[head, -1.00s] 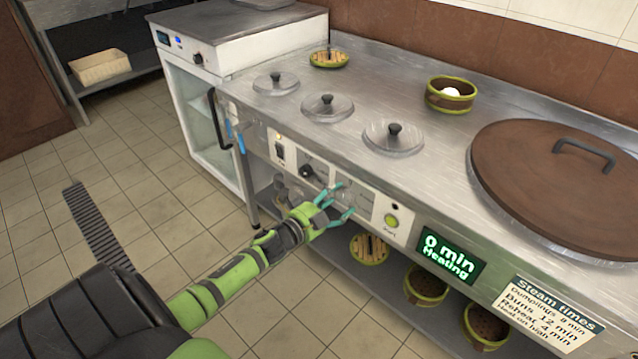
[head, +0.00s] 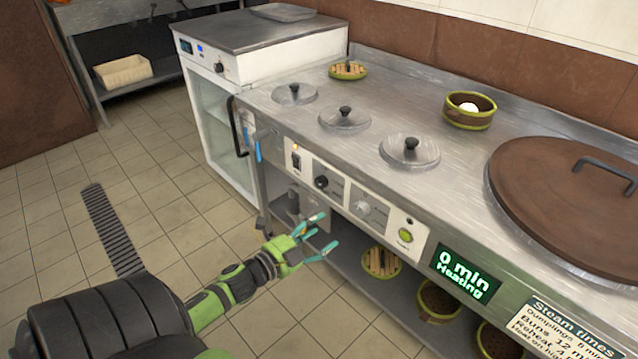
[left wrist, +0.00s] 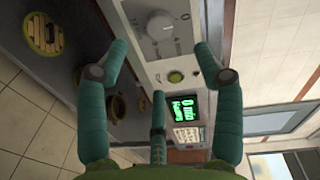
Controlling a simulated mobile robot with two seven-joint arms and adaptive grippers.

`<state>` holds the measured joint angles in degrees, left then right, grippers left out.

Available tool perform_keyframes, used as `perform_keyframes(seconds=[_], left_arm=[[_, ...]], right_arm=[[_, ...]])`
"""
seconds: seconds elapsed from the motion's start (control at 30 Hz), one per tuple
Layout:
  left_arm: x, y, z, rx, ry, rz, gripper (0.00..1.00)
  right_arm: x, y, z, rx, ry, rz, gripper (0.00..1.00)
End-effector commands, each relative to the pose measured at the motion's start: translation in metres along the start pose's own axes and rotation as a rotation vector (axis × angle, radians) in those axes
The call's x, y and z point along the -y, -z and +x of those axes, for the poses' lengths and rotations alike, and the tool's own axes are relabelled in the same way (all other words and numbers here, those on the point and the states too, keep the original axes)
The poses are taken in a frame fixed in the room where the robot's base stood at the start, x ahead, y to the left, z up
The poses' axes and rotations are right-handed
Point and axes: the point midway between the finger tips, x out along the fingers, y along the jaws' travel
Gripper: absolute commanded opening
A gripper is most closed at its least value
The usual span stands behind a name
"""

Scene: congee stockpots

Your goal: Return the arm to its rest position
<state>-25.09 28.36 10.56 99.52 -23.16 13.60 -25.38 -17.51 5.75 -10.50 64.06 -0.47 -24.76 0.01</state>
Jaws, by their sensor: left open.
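My left gripper (head: 318,236) is open and empty in the head view, in front of and below the counter's control panel. Its green arm reaches in from the lower left. In the left wrist view its teal fingers (left wrist: 160,80) are spread, with nothing between them. The panel's white dial (head: 370,209) is clear of the fingers in the head view; the dial also shows in the left wrist view (left wrist: 160,27). My right gripper is not in view.
The steel counter (head: 300,115) holds several lidded pots, a bamboo basket (head: 469,110) with a white bun, and a large brown lid (head: 575,205). A display (head: 466,273) reads "0 min Heating". Baskets stand on the lower shelf.

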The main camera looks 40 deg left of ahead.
Motion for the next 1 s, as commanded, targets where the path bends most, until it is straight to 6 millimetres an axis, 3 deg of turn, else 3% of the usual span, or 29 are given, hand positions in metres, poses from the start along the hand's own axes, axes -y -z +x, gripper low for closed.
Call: perform_keyframes(seconds=[0.37, 0.47, 0.53, 0.67, 0.8, 0.9, 1.0], left_arm=[[-0.007, -0.003, -0.002, 0.022, -0.021, -0.032, 0.67], [-0.034, -0.015, -0.011, 0.102, -0.096, -0.139, 0.67], [-0.069, -0.023, -0.026, 0.194, -0.182, -0.259, 0.67], [-0.151, -0.020, -0.075, 0.400, -0.375, -0.511, 0.67], [-0.227, 0.010, -0.145, 0.618, -0.576, -0.731, 0.67], [-0.267, 0.042, -0.202, 0.769, -0.712, -0.851, 0.67], [-0.292, 0.075, -0.255, 0.905, -0.827, -0.935, 0.67]], right_arm=[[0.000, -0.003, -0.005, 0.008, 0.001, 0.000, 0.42], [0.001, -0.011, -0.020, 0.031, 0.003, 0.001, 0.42], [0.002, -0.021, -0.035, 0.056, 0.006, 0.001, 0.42], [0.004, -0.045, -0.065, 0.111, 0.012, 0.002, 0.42], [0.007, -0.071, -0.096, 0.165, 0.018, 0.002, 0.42], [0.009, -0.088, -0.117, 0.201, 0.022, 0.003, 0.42], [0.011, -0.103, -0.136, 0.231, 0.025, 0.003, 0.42]])
